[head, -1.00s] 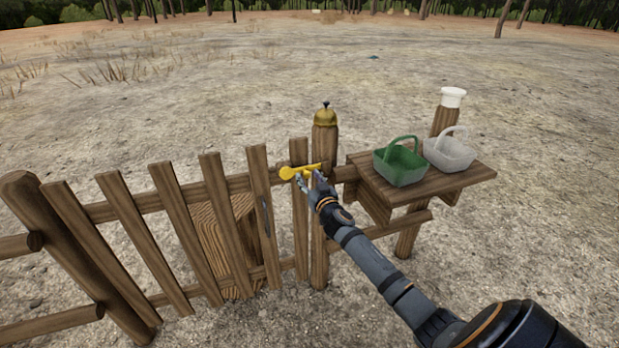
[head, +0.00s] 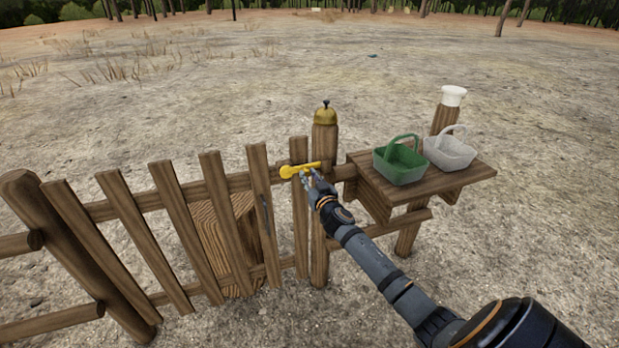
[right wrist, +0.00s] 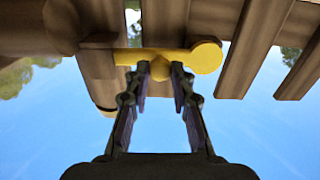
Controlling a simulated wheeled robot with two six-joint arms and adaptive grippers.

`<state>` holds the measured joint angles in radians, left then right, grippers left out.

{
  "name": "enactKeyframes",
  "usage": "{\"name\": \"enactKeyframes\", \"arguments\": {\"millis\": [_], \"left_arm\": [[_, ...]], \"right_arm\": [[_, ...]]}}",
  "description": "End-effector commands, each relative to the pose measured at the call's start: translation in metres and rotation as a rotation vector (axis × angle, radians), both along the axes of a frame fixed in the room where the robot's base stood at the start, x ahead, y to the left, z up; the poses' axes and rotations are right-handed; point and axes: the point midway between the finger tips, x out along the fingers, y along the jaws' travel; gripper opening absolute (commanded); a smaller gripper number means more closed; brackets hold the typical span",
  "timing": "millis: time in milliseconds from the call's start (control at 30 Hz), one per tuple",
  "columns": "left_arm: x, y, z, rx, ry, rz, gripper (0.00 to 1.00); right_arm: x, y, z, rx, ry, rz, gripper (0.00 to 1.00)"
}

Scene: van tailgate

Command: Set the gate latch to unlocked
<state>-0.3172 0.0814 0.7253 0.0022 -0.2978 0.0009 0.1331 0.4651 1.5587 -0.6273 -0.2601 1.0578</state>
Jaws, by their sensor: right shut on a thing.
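The yellow gate latch (head: 299,169) lies across the end slat of the wooden gate (head: 259,190) and the gate post (head: 321,210), close to level, with its round end to the left in the head view. In the right wrist view the latch (right wrist: 190,57) is a yellow bar with a round end at the right and a small knob in its middle. My right gripper (head: 312,178) is at the latch from below, and its fingertips (right wrist: 160,72) are shut on the knob. My left gripper is not in view.
A brass bell (head: 325,114) stands on the gate post. To the right a wooden shelf (head: 470,173) holds a green basket (head: 402,165) and a white basket (head: 449,152). A post with a white top (head: 452,96) stands behind. Open ground lies beyond the fence.

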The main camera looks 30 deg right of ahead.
Motion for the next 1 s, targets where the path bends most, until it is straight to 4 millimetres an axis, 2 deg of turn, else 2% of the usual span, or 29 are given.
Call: {"name": "enactKeyframes", "arguments": {"millis": [167, 367, 1000], "left_arm": [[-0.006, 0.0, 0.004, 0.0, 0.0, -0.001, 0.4], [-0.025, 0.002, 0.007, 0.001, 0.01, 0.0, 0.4], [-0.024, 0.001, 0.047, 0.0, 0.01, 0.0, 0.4]], "right_arm": [[0.0, 0.001, 0.006, -0.069, 0.017, 0.0, 0.0], [0.001, 0.003, 0.016, -0.215, 0.053, 0.0, 0.0], [0.005, 0.022, 0.046, -0.805, 0.194, 0.0, 0.0]]}}
